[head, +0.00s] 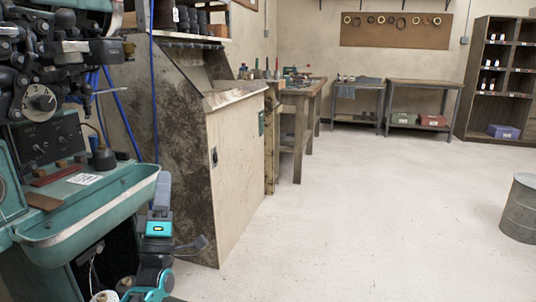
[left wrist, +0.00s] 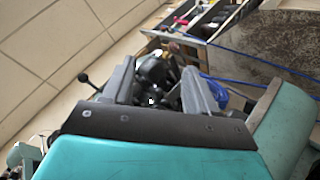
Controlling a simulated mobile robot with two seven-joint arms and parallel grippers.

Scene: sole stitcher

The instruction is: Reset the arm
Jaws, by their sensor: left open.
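My left arm (head: 152,280) rises from the bottom of the head view, beside the teal sole stitcher (head: 90,205) at the left. My left gripper (head: 161,190) points upward next to the right end of the machine's teal trough. In the left wrist view my left gripper (left wrist: 160,82) shows its two grey fingers apart, with nothing held between them. Dark machine parts show behind the gap. My right arm and gripper are in neither view.
A stained cabinet (head: 235,165) stands close behind my left gripper. Workbenches (head: 300,92), a shelf unit (head: 490,75) and a pegboard (head: 395,30) are farther back. A metal drum (head: 519,210) stands at the right. The pale floor (head: 380,215) between is clear.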

